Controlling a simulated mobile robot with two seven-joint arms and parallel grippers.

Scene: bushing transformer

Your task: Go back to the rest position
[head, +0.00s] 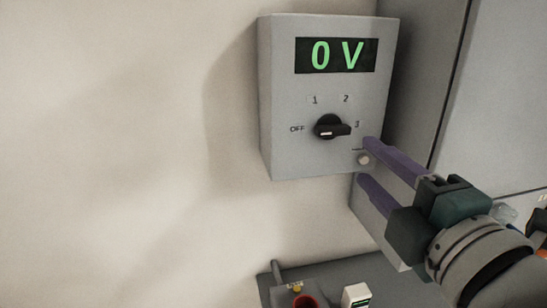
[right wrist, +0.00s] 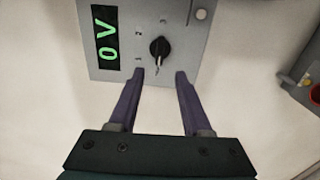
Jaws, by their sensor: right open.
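A grey control box (head: 280,100) is on the pale wall. Its display (head: 337,55) reads 0 V in green. Its black rotary knob (head: 330,127) has its grip bar lying roughly level among the marks OFF, 1, 2 and 3. The knob also shows in the right wrist view (right wrist: 159,47), beyond my fingers. My right gripper (head: 366,161) is open, its purple fingers apart near the box's lower right corner. My left gripper is not in view.
A small round light button (head: 363,160) sits low on the box. Below stands a grey surface with a red round part (head: 305,301) and a small white device (head: 356,295). Grey cabinet panels (head: 500,90) stand at the right. The wall at left is bare.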

